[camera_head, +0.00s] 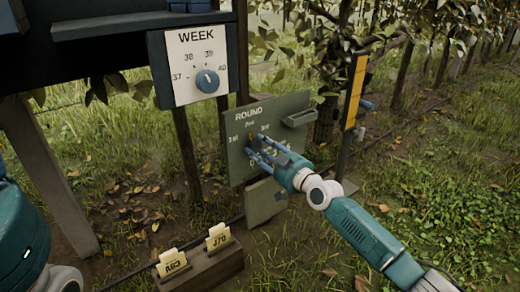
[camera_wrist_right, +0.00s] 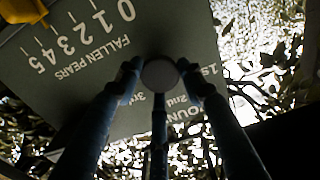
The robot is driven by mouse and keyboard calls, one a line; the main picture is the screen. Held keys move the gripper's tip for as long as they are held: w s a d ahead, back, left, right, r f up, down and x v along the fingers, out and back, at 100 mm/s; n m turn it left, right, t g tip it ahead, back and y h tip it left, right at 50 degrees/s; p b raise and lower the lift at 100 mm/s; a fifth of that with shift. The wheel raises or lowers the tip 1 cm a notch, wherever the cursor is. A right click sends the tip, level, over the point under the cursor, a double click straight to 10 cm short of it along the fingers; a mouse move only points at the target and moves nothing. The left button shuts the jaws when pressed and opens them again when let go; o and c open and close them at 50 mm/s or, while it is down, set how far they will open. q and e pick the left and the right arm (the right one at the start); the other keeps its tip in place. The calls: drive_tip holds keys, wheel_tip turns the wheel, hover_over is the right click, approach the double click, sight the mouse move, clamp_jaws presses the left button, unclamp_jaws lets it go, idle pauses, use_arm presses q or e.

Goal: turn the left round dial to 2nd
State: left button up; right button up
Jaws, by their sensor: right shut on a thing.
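The round dial (camera_wrist_right: 160,75) is a dark grey disc on the green ROUND board (camera_head: 240,170). In the wrist view the board is upside down, with the labels 1st, 2nd and 3rd beside the dial. My right gripper (camera_head: 250,147) reaches the board from the right in the head view. In the wrist view its fingers (camera_wrist_right: 160,82) are closed around the dial's rim, one on each side. The fingers cover the dial in the head view. No pointer mark shows, so I cannot tell its setting. My left gripper is out of view.
The FALLEN PEARS scale (camera_wrist_right: 85,45) is on the same board, with a yellow piece (camera_wrist_right: 22,10) near its edge. A WEEK board with a blue knob (camera_head: 207,80) stands up left. A wooden block (camera_head: 205,265) with yellow tags sits below. Posts and foliage stand behind.

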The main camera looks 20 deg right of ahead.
drive_tip(key=shift+r+m, duration=0.35)
drive_tip(key=shift+m, duration=0.15)
drive_tip(key=o, duration=1.1)
drive_tip(key=shift+o, duration=0.2)
drive_tip(key=shift+f, duration=0.1)
drive_tip(key=shift+s, duration=0.15)
drive_tip(key=v, duration=1.1)
drive_tip(key=shift+s+d, duration=0.15)
drive_tip(key=shift+s, duration=0.2)
